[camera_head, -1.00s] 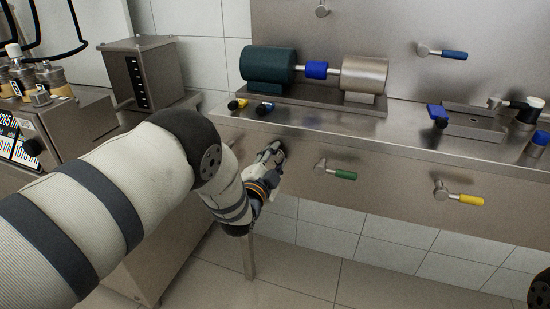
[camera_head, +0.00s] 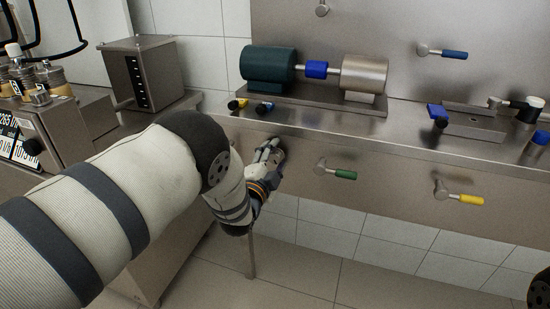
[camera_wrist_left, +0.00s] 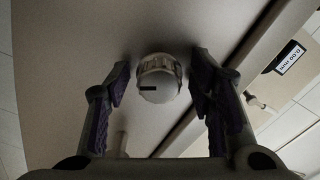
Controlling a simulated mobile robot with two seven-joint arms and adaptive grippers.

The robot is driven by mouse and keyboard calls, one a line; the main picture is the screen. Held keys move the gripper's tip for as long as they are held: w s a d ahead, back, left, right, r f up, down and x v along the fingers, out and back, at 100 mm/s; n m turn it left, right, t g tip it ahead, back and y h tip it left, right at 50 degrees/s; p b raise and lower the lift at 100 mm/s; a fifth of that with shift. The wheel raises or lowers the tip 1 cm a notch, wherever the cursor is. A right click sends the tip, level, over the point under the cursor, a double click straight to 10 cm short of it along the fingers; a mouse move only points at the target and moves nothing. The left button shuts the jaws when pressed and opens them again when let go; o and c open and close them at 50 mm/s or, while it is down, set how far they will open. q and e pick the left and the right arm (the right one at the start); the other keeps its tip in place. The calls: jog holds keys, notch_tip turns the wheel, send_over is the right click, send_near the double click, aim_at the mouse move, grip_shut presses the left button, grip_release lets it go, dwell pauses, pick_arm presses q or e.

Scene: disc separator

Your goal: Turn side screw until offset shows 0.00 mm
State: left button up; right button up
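My left gripper (camera_head: 268,155) is at the steel front panel under the counter's left part. In the left wrist view its two purple-padded fingers (camera_wrist_left: 160,95) are open on either side of a round pale knob (camera_wrist_left: 160,83) with a black mark on its face. I take this knob for the side screw. Gaps show between the fingers and the knob. In the head view the gripper hides the knob. A small display (camera_wrist_left: 288,57) in the left wrist view appears to read 0.00 mm. My right gripper is not in view.
A green-handled lever (camera_head: 337,172) and a yellow-handled lever (camera_head: 460,195) stick out of the panel to the right. A dark green cylinder (camera_head: 267,63) and a metal cylinder (camera_head: 364,73) are on the counter above. A grey box (camera_head: 142,72) stands at the left.

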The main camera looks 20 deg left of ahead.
pick_arm(q)
jog(key=s, duration=1.2)
jog(key=shift+a, duration=0.2)
jog(key=s+a+f+n+g+y+p, duration=0.1)
jog(key=s+a+f+n+g, duration=0.2)
jog(key=s+f, duration=0.45)
jog(key=s+a+f+n+g+y+p, duration=0.1)
jog(key=s+f+n+g, duration=0.2)
jog(key=s+f+g, duration=0.5)
jog(key=s+d+n+g+h+p, duration=0.1)
jog(key=s+n+g, duration=0.6)
jog(key=s, duration=2.7)
jog(key=g+p, duration=0.1)
jog(key=g, duration=0.1)
jog(key=shift+d+r+g+p, duration=0.2)
jog(key=shift+d+g+p, duration=0.1)
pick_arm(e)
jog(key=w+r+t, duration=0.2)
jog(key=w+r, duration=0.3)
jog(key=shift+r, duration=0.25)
